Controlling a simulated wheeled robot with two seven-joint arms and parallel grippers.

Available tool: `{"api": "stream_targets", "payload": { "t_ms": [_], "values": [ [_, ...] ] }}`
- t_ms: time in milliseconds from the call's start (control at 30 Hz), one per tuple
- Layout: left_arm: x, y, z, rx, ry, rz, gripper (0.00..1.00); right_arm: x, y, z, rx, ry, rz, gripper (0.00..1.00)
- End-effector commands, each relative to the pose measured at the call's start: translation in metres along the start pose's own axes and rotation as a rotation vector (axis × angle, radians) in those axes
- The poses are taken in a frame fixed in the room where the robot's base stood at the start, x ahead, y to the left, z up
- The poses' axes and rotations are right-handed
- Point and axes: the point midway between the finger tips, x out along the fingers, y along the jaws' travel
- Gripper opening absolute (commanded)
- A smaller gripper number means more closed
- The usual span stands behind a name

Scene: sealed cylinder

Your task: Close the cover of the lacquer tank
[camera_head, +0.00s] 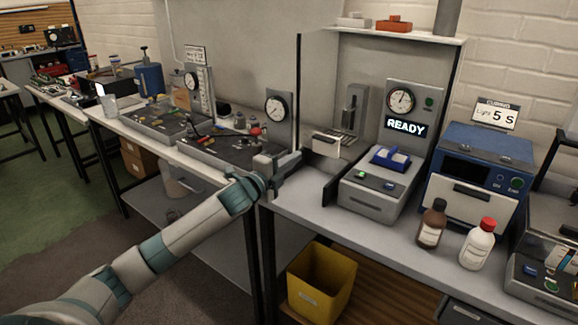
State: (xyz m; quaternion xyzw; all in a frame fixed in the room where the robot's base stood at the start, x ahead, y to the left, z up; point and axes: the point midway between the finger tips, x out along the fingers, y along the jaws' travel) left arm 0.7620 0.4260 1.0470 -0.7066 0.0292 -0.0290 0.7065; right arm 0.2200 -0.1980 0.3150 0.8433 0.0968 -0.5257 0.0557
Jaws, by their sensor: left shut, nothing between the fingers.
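My left gripper (291,160) is shut and empty. It is over the front part of the bench, left of the READY station. Its fingers are small in the picture and point right. I cannot tell which thing is the lacquer tank. A small light box (327,143) stands at the back, just right of my gripper, below a grey upright fixture (353,108). A low grey unit (376,195) with a blue cradle (390,157) stands to their right, in front of the lit READY sign (404,126). No clearly open cover can be made out. My right gripper is out of view.
A blue curing box (484,165), a brown bottle (432,224) and a white red-capped bottle (477,245) stand at right. A yellow bin (320,283) is below. Gauge stations (277,108) line the left bench. The bench front (320,215) is clear.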

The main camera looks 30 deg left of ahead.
Motion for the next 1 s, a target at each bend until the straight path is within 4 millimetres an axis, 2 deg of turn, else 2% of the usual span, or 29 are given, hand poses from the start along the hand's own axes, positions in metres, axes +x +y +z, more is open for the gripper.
{"api": "stream_targets", "payload": {
  "t_ms": [100, 233, 433, 1000],
  "values": [
    [-0.011, 0.001, 0.0, 0.002, -0.001, 0.001, 0.0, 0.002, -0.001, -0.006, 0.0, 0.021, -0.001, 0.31],
    [-0.017, 0.001, 0.0, 0.001, 0.0, 0.001, 0.0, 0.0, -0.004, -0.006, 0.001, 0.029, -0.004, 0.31],
    [-0.018, 0.0, 0.0, 0.001, 0.0, 0.0, 0.0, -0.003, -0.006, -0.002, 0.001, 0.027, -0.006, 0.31],
    [-0.018, 0.0, 0.0, 0.001, 0.0, 0.001, 0.0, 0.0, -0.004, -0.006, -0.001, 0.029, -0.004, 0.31]
  ]
}}
